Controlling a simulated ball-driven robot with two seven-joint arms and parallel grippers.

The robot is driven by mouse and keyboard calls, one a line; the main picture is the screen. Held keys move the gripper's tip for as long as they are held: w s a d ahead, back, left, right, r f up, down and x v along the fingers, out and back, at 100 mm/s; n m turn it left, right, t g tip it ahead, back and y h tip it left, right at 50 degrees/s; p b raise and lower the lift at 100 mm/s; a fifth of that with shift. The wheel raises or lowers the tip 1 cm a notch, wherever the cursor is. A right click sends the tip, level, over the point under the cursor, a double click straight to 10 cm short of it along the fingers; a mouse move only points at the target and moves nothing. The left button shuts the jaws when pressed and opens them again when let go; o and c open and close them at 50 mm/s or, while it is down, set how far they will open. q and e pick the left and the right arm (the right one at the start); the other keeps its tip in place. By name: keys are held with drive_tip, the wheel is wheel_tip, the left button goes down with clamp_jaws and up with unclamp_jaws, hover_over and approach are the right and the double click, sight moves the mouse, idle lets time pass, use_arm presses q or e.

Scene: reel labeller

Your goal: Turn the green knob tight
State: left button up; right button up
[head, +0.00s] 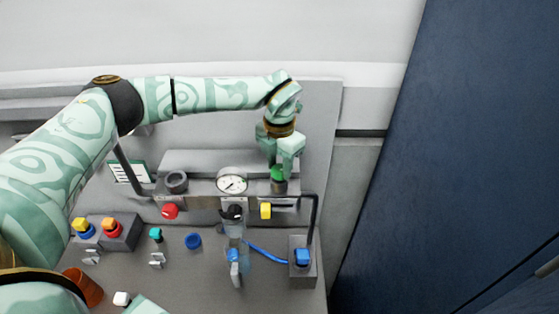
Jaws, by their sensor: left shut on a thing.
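The green knob (278,174) sits on top of the grey machine block, at its right end, to the right of the round gauge (232,180). My left gripper (278,167) comes down over it from above, with its fingers on either side, and is shut on the knob. The fingers hide part of the knob.
A red knob (170,211) and a yellow knob (265,210) stick out at the block's front. A black tube (315,220) stands right of the gripper. A blue-capped grey block (302,257), a blue cap (193,240) and an orange cup (84,286) stand in front.

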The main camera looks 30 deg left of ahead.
sight(279, 168)
use_arm(q)
drive_tip(key=m+p, duration=0.1)
drive_tip(key=m, duration=0.3)
drive_tip(key=shift+w+r+m, duration=0.1)
drive_tip(key=shift+r+m, duration=0.05)
drive_tip(key=shift+m, duration=0.15)
drive_tip(key=m+p, duration=0.1)
drive_tip(key=m, duration=0.3)
drive_tip(key=shift+m, duration=0.3)
drive_tip(key=o, duration=1)
wheel_tip(279, 168, up, 16)
drive_tip(key=b, duration=0.3)
drive_tip(key=shift+r, duration=0.1)
